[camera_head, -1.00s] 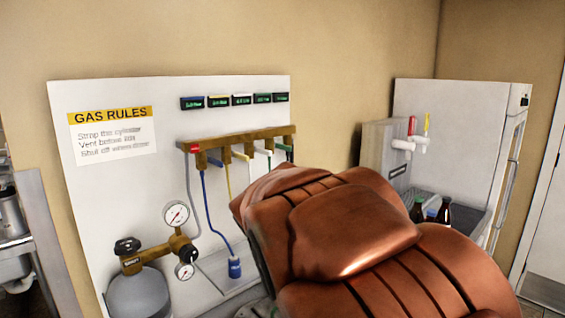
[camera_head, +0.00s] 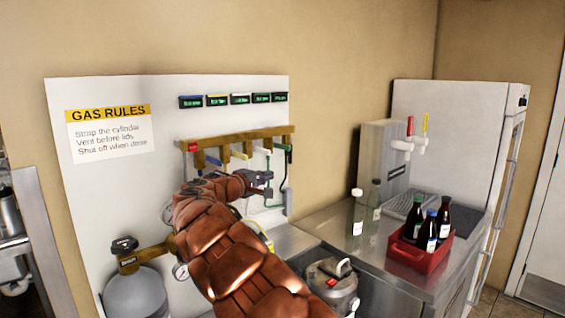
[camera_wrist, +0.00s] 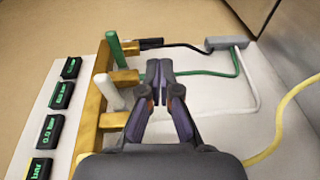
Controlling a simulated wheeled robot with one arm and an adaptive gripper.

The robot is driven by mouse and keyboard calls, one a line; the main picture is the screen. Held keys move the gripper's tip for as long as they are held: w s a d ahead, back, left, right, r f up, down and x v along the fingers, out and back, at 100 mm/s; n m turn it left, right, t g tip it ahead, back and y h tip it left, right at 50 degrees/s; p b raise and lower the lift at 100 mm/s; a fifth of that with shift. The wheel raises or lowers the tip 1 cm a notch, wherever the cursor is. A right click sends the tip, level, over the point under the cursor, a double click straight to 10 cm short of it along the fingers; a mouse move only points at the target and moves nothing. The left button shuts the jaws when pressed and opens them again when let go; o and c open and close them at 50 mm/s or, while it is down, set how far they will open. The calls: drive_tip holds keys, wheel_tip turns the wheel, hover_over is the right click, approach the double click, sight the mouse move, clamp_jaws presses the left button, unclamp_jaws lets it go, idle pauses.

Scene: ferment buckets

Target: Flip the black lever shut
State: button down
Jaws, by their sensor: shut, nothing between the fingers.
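A brass manifold (camera_wrist: 95,100) with lever outlets is on a white panel; it also shows in the head view (camera_head: 235,137). At its far end in the wrist view, the black lever (camera_wrist: 151,43) points outward, along a black hose. The green lever (camera_wrist: 113,46) and white lever (camera_wrist: 113,92) stand across their outlets. My gripper (camera_wrist: 159,70) is shut and empty, just short of the black lever and slightly right of it, apart from it. In the head view my gripper (camera_head: 267,184) is below the manifold's right end, and the black lever is hard to make out.
A regulator on a grey cylinder (camera_head: 137,295) is at left.

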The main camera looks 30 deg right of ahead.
drive_tip(key=shift+n+t, duration=0.6)
drive_tip(key=shift+t, duration=0.3)
drive_tip(key=w+a, duration=0.2)
drive_tip(key=w, duration=0.2)
drive_tip(key=shift+w+a+f, duration=0.2)
drive_tip(key=shift+a, duration=0.2)
drive_tip(key=p+x, duration=1.2)
drive_tip(key=x, duration=0.8)
